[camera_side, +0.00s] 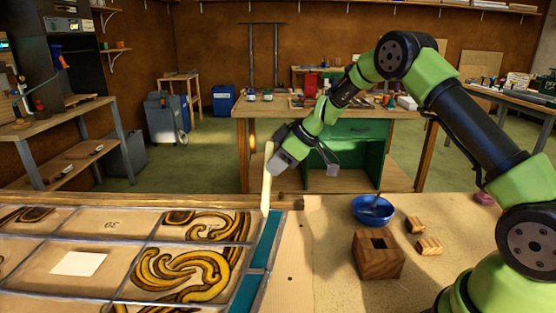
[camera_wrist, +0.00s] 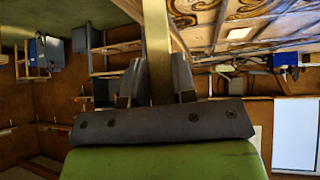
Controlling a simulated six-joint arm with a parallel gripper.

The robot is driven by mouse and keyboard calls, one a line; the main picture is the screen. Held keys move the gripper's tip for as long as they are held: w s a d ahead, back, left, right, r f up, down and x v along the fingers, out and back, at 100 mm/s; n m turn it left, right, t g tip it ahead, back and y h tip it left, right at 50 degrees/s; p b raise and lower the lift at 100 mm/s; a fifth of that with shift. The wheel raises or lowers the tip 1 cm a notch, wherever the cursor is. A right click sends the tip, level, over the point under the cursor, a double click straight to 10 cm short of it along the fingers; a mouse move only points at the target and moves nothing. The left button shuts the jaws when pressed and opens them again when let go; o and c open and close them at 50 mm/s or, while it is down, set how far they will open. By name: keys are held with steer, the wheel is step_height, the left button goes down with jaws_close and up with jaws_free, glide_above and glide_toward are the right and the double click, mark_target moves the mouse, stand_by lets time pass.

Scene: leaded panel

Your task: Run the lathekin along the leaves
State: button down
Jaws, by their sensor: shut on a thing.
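The lathekin (camera_side: 266,185) is a pale, flat, slim stick held near upright in the side view. My gripper (camera_side: 272,164) is shut on its upper part. Its lower tip is by the far right corner of the leaded panel; I cannot tell whether it touches. In the wrist view the lathekin (camera_wrist: 157,45) runs up between my two dark fingers (camera_wrist: 155,85). The leaded panel (camera_side: 100,223) lies flat on the bench at left, with grey lead leaves between painted yellow-brown panes and plain ones. A teal glass strip (camera_side: 259,255) runs down its right edge.
A wooden batten (camera_side: 130,199) lies along the panel's far edge. Right of the panel are a blue bowl (camera_side: 372,211), a wooden block with a square hole (camera_side: 377,262) and two small wooden blocks (camera_side: 428,247). Bare board (camera_side: 292,260) lies between.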

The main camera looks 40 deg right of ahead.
steer(key=s+a, duration=1)
steer(key=a, duration=0.5)
stand_by(2.6)
step_height(320, 180, up, 5)
steer(key=shift+r, duration=0.1)
stand_by(0.6)
stand_by(0.4)
